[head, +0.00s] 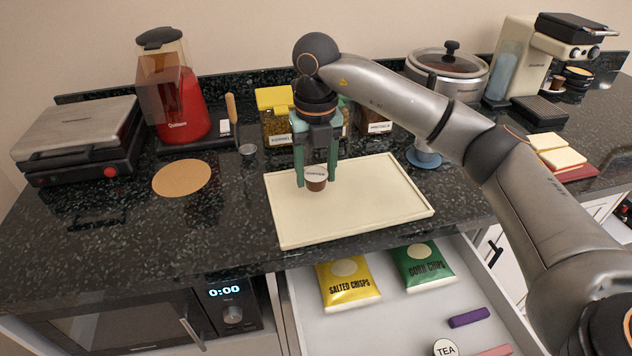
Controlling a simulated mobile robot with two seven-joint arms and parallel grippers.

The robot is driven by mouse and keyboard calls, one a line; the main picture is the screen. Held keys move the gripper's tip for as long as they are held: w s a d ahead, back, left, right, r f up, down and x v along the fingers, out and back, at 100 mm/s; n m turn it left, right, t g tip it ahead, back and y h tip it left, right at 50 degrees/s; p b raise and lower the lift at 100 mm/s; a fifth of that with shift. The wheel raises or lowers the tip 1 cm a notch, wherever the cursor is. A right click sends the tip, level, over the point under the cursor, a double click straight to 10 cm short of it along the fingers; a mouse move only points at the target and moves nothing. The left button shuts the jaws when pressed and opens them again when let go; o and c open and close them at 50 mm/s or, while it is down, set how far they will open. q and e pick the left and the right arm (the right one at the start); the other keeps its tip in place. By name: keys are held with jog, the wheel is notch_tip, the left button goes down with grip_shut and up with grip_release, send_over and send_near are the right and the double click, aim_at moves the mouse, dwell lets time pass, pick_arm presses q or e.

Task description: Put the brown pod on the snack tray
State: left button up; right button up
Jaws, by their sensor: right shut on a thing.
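The brown pod (316,184) is a small brown cup with a white labelled lid. My right gripper (316,174) points down and is shut on the pod, with a green finger on either side of it. The snack tray (380,205) is a cream rectangular tray on the dark counter. The gripper and pod are over the tray's back left part. I cannot tell whether the pod touches the tray. The rest of the tray is bare. My left gripper is not in view.
An open drawer below holds a yellow crisps bag (346,281), a green chips bag (422,266) and a purple bar (469,318). Lidded jars (275,112) stand behind the tray. A round cork mat (182,179) lies left. A blue coaster (424,158) is at right.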

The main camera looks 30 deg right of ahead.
aim_at(316, 174)
jog(key=shift+f, duration=1.5)
jog(key=shift+f, duration=0.15)
jog(key=o, duration=1.3)
notch_tip(316, 174, up, 12)
jog(key=shift+r+p, duration=0.15)
jog(key=shift+p, duration=0.35)
